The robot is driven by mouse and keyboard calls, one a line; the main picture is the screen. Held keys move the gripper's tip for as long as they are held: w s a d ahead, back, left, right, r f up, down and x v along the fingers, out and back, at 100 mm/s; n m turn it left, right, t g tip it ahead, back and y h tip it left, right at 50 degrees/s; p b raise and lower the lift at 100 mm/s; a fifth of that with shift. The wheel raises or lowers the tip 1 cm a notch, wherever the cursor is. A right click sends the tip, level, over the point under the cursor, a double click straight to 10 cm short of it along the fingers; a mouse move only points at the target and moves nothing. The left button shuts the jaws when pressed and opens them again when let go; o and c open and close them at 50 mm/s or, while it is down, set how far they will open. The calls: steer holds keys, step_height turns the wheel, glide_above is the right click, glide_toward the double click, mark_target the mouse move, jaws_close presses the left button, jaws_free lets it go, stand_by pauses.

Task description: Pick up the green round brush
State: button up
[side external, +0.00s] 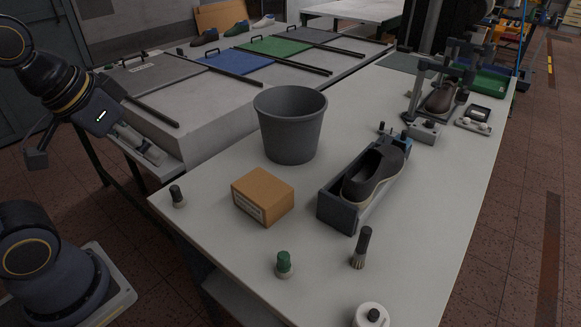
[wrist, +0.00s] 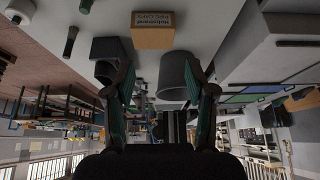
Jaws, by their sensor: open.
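The green round brush (side external: 284,264) stands upright near the front edge of the white table in the side view, with a green handle on top and a pale grey lower part. In the upside-down wrist view a small green piece of it (wrist: 86,5) shows at the top edge. My gripper (wrist: 161,65) is open, with two dark teal fingers spread apart and nothing between them. In the side view my wrist is at the far left, raised and well away from the brush; the fingertips are hard to make out there.
A cardboard box (side external: 263,195), grey bucket (side external: 290,125) and shoe in a dark holder (side external: 330,208) stand behind the brush. A dark-handled brush (side external: 362,247) is to its right, a white round container (side external: 371,315) at front right, and a small dark-topped item (side external: 178,197) at left.

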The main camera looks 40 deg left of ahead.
steer(key=m+g, duration=0.5)
steer(key=g, duration=0.1)
glide_above(284, 254)
step_height(284, 254, down, 9)
steer(key=f, duration=1)
steer(key=shift+s, duration=0.4)
steer(key=shift+n, duration=0.3)
steer(key=f, duration=0.6)
steer(key=shift+w+f, duration=0.2)
steer(key=shift+w, duration=0.2)
steer(key=shift+c, duration=0.2)
